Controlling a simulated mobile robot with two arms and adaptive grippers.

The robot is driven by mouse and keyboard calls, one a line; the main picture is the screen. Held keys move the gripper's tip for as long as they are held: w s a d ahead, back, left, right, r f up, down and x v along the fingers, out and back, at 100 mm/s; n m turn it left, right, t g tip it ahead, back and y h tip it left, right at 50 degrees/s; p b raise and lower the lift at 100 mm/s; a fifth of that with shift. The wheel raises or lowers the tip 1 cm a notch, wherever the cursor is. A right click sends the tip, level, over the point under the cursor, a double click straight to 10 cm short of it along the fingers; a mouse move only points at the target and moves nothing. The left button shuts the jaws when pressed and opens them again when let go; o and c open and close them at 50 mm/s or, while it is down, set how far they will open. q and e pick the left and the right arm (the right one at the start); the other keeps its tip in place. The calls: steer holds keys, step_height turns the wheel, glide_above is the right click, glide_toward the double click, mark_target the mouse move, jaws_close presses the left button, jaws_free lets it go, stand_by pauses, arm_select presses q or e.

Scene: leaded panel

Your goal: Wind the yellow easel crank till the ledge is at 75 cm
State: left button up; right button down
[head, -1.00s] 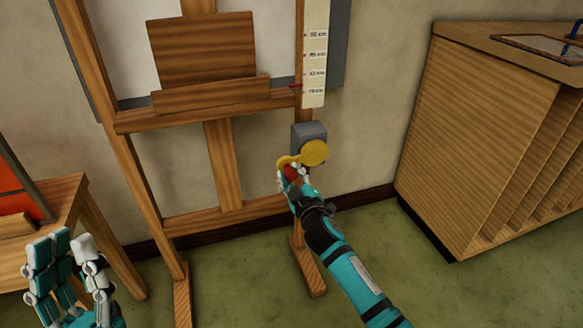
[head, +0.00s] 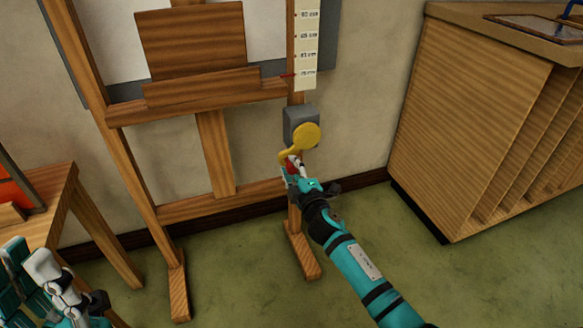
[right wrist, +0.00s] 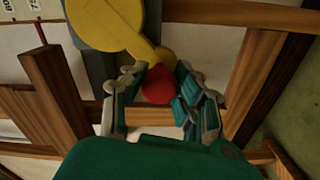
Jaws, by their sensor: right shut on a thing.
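The yellow crank (head: 305,136) is on a grey box (head: 297,114) on the easel's right post. Its arm points down and left to a red knob, clear in the right wrist view (right wrist: 158,85). My right gripper (head: 290,168) is shut on this knob, with fingers on both sides of it (right wrist: 156,88). The wooden ledge (head: 200,101) runs across the easel. Its red pointer (head: 287,75) is about level with the lowest label on the white scale (head: 306,45), which seems to read 75. My left gripper (head: 45,280) is empty and looks open, partly cut off at lower left.
A wooden table (head: 55,190) with an orange-red panel (head: 12,195) stands at the left. A wooden cabinet (head: 465,120) with slots stands at the right. The easel's feet rest on the green floor (head: 230,285), which is clear in front.

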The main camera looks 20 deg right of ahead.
steer(key=shift+f, duration=0.2)
steer(key=c, duration=1.1)
jaws_free()
steer(key=shift+o, duration=0.8)
steer(key=shift+r, duration=0.1)
steer(key=s, duration=1.2)
steer(key=shift+d, duration=0.2)
